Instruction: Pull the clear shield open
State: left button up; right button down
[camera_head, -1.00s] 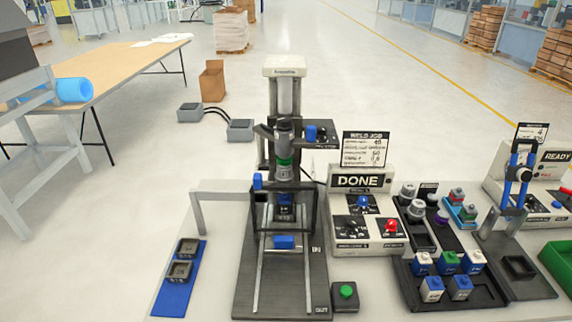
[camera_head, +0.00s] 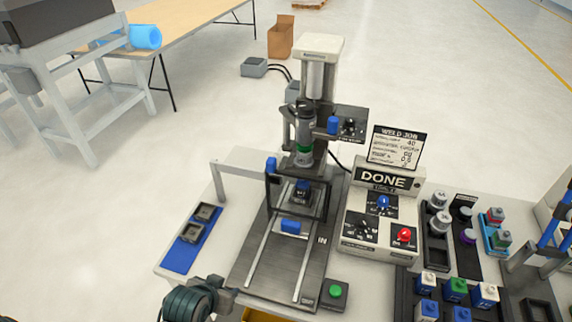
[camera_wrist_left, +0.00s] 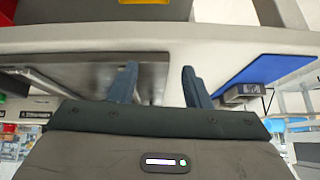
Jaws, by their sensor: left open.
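The clear shield (camera_head: 298,208) is a see-through panel in a dark frame at the front of the welding press (camera_head: 304,150). The shield stands upright in front of the press. My left gripper (camera_head: 230,290) is low in the head view, at the table's front edge, to the left and front of the shield and apart from it. In the left wrist view its two fingers (camera_wrist_left: 160,85) are spread with nothing between them. My right gripper is not in view.
A blue mat (camera_head: 183,257) with two grey parts lies left of the press. A green button box (camera_head: 335,294) is at the front right of its base. A control box reading DONE (camera_head: 383,180) and trays of parts (camera_head: 455,285) stand on the right.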

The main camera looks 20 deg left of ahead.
aim_at(273, 158)
pick_arm(q)
jog(key=w+r+t, duration=0.1)
jog(key=w+r, duration=0.1)
jog(key=w, duration=0.1)
jog(key=w+d+r+t, duration=0.1)
jog(key=w+r+t, duration=0.1)
jog(key=w, duration=0.1)
jog(key=w+d+r+t, duration=0.1)
jog(key=w+r, duration=0.1)
jog(key=w, duration=0.1)
jog(key=shift+w+d+r+h, duration=0.1)
jog(key=shift+w+d+h, duration=0.1)
jog(key=shift+h, duration=0.2)
jog(key=w+d+r+t+p, duration=0.1)
jog(key=w+d+r+t, duration=0.2)
jog(key=w+r+t, duration=0.65)
jog(key=w+r+p, duration=0.1)
jog(key=w, duration=0.2)
jog(key=w+r+g+p, duration=0.1)
jog(key=w+p, duration=0.1)
jog(key=w, duration=0.1)
jog(key=w+r+g+p, duration=0.1)
jog(key=w+r, duration=0.1)
jog(key=w, duration=0.2)
jog(key=shift+a+n+g, duration=0.1)
jog(key=shift+n+g, duration=0.15)
jog(key=shift+n, duration=0.15)
jog(key=shift+w+f+p, duration=0.15)
jog(key=shift+w+p, duration=0.15)
jog(key=shift+w, duration=0.25)
